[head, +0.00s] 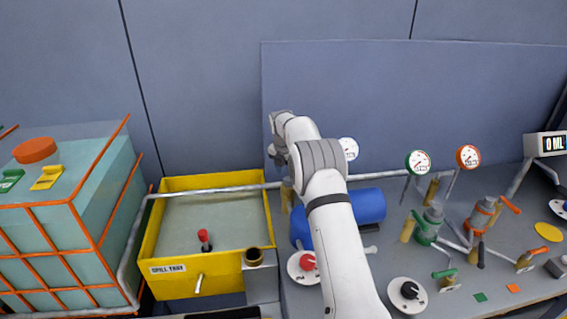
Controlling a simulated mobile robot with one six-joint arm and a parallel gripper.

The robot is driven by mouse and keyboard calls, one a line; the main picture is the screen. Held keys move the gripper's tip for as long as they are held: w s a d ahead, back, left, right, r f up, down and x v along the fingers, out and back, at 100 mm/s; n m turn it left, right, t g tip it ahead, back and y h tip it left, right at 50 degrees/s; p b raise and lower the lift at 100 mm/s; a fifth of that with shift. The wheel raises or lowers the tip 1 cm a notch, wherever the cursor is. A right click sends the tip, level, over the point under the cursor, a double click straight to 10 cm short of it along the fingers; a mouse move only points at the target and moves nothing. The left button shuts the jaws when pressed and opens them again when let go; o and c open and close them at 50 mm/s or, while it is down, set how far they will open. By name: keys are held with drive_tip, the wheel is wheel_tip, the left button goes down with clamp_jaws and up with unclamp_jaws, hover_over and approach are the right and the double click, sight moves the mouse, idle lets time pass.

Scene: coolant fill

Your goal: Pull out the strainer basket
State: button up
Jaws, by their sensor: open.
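I cannot pick out a strainer basket for certain. A small red-topped part (204,236) stands upright in the tray. My white arm reaches up from the bottom centre and bends over at its grey wrist joints, right of the tray. My gripper is hidden behind the arm, so its place relative to these things does not show.
A blue cylinder (370,206) lies behind my arm. A grey pipe (222,189) crosses the tray's back. The orange-framed tank (60,235) stands at left. Red (308,262) and black (409,290) knobs flank my arm. Gauges and valves crowd the right.

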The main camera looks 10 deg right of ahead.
drive_tip(key=shift+w+d+f, duration=0.1)
drive_tip(key=shift+f, duration=0.7)
drive_tip(key=shift+w+d+f, duration=0.1)
drive_tip(key=shift+f, duration=0.65)
drive_tip(key=c, duration=1.1)
drive_tip(key=o, duration=0.4)
drive_tip(key=shift+r, duration=0.1)
drive_tip(key=shift+c, duration=1)
drive_tip(key=shift+r+p, duration=0.3)
drive_tip(key=shift+p, duration=0.15)
drive_tip(key=shift+r+p, duration=2.4)
drive_tip(key=shift+r, duration=1.3)
